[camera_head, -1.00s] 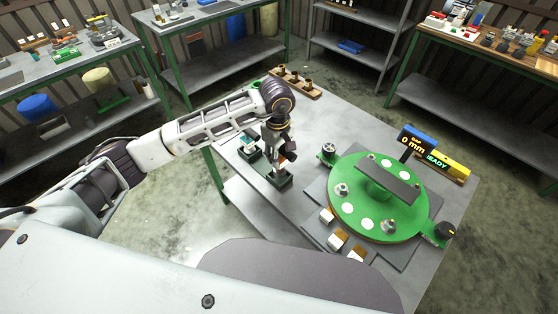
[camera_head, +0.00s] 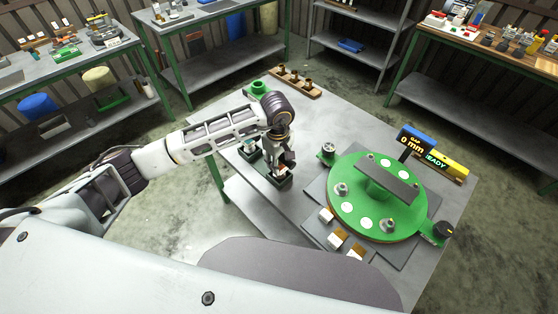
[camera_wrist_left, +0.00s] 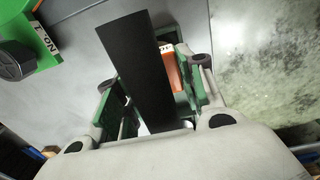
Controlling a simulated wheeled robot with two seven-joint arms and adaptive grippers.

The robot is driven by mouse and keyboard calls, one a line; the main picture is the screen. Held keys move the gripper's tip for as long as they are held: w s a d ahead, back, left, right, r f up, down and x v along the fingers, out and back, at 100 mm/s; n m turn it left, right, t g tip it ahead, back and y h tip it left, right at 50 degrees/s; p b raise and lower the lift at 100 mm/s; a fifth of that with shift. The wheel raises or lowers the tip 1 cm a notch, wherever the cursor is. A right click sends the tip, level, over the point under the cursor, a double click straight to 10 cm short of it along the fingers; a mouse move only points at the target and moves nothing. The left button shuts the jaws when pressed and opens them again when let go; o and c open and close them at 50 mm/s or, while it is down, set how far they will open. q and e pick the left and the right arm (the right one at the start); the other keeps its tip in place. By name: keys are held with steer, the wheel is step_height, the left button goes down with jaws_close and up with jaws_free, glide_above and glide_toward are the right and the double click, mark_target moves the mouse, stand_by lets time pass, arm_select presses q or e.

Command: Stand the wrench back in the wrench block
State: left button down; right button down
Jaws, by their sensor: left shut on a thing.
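My left gripper (camera_head: 284,163) points down over a dark green block (camera_head: 279,181) on the near left part of the metal table, which I take to be the wrench block. In the left wrist view, a long flat black bar (camera_wrist_left: 146,65), seemingly the wrench, stands between the fingers, and the gripper is shut on it. Green walls (camera_wrist_left: 187,82) and an orange piece lie behind the bar. The bar's lower end is hidden, so I cannot tell how deep it sits in the block. My right gripper is out of view.
A second dark green holder (camera_head: 248,151) stands just left of the gripper. A wooden rack (camera_head: 300,84) and green cup (camera_head: 259,88) are behind.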

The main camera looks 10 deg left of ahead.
arm_select(q)
steer(key=shift+f, duration=0.1)
steer(key=c, duration=0.9)
jaws_free()
step_height(320, 180, up, 10)
steer(key=shift+s+a+r+b, duration=0.15)
steer(key=shift+r+b, duration=0.1)
steer(key=shift+b, duration=0.55)
steer(key=shift+s+r, duration=0.1)
steer(key=shift+r, duration=0.8)
steer(key=shift+f, duration=0.1)
